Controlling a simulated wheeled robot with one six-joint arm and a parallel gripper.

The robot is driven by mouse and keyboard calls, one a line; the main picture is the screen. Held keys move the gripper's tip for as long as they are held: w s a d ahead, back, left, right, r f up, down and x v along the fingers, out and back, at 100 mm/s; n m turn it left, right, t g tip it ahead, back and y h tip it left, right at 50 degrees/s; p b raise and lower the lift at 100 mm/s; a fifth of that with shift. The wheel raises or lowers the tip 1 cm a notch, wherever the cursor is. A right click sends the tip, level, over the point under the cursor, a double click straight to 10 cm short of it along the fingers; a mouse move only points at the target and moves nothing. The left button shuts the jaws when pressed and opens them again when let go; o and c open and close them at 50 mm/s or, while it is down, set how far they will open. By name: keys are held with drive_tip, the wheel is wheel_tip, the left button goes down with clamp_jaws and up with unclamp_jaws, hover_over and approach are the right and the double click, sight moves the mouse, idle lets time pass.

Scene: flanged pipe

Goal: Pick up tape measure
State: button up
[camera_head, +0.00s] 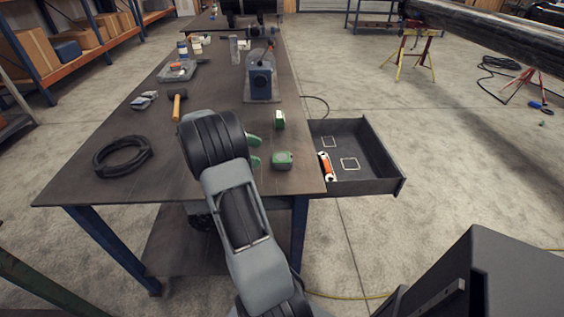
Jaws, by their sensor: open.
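A small green block-like object (282,160), which looks like the tape measure, sits on the dark workbench (150,185) near its front right corner. My gripper (254,151) is over the bench just left of it, with two green fingertips apart. No object shows between the fingertips. The gap between the fingertips and the tape measure is small. My arm hides most of the gripper body and part of the bench.
An open drawer (388,185) at the bench's right side holds an orange tool (327,167). A green-and-white object (279,119) stands behind the tape measure. A hammer (177,104), black cable coil (122,155) and blue vise-like machine (261,80) are also on the bench.

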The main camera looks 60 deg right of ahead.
sight(274, 157)
drive_tip(key=shift+x, duration=2.95)
drive_tip(key=shift+a, duration=0.1)
drive_tip(key=c, duration=1.1)
drive_tip(key=shift+r, duration=0.1)
drive_tip(key=shift+c, duration=0.2)
